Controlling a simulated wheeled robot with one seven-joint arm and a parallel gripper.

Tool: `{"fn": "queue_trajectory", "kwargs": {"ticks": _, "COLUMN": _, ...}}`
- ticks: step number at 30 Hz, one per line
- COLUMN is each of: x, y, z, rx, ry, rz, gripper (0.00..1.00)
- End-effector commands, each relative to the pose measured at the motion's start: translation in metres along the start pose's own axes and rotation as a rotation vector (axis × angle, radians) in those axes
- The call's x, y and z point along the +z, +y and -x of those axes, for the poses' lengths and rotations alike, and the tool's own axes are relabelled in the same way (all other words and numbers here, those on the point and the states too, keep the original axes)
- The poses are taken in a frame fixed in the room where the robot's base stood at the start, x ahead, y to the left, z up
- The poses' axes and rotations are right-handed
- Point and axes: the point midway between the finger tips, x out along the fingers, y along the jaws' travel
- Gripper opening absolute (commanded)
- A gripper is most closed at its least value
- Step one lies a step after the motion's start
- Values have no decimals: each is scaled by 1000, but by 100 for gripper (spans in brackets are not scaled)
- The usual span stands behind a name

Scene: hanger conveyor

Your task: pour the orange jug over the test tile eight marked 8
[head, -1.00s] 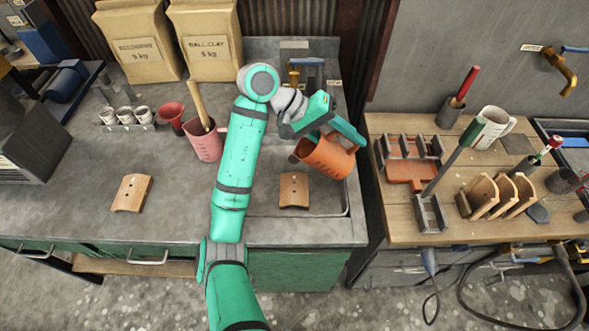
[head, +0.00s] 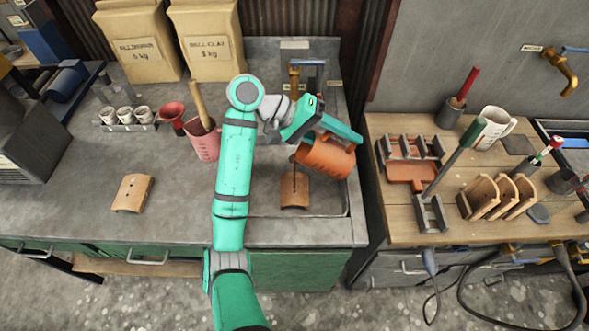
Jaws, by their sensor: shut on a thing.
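The orange jug (head: 326,157) is held in my gripper (head: 335,130) above the sink area and is tipped, with its mouth to the left. A thin dark stream runs from the jug down onto a curved tan tile (head: 294,190) in the sink area. My gripper is shut on the jug; its fingertips are partly hidden by the jug. Another curved tan tile (head: 132,193) lies on the bench at the left. The marks on both tiles are too small to read.
A pink jug (head: 204,143) with a stick in it stands left of my arm, beside a red funnel (head: 172,113) and several white cups (head: 125,115). A wooden table (head: 385,228) with racks and tools stands to the right. The bench front is clear.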

Motion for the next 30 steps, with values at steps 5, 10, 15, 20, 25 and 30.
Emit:
{"fn": "queue_trajectory", "kwargs": {"ticks": 5, "x": 0, "y": -1, "z": 3, "rx": 52, "ry": 7, "rz": 0, "gripper": 0}}
{"fn": "queue_trajectory", "kwargs": {"ticks": 10, "x": 0, "y": -1, "z": 3, "rx": 54, "ry": 7, "rz": -1, "gripper": 0}}
{"fn": "queue_trajectory", "kwargs": {"ticks": 15, "x": 0, "y": -1, "z": 3, "rx": 58, "ry": 8, "rz": -1, "gripper": 0}}
{"fn": "queue_trajectory", "kwargs": {"ticks": 20, "x": 0, "y": -3, "z": 5, "rx": 91, "ry": 11, "rz": 1, "gripper": 0}}
{"fn": "queue_trajectory", "kwargs": {"ticks": 25, "x": 1, "y": -5, "z": 8, "rx": 141, "ry": 15, "rz": 0, "gripper": 0}}
{"fn": "queue_trajectory", "kwargs": {"ticks": 30, "x": 1, "y": -6, "z": 9, "rx": 159, "ry": 18, "rz": -1, "gripper": 0}}
